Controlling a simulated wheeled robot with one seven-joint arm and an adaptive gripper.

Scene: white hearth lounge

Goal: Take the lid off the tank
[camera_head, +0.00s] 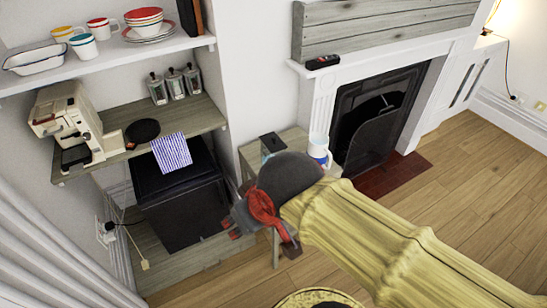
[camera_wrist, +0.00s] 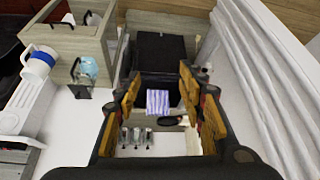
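No object is plainly marked as the tank. The likeliest is a small bluish container with a dark, flat top (camera_head: 272,143) on the side table (camera_head: 250,155), left of a white and blue jug (camera_head: 319,148). In the wrist view the light blue container (camera_wrist: 88,67) and the jug (camera_wrist: 38,62) show at the upper left. Its details are too small to tell. My gripper (camera_wrist: 160,88) is open and empty, its two fingers wide apart. In the head view my wrist hides part of the side table. My gripper is in the air, apart from the container.
A cream coffee machine (camera_head: 70,125), several canisters (camera_head: 174,84) and a striped cloth (camera_head: 171,152) are at the left, above a black cabinet (camera_head: 185,205). A crockery shelf (camera_head: 110,55) hangs above. A fireplace (camera_head: 380,115) stands right. The wood floor (camera_head: 480,175) at right is clear.

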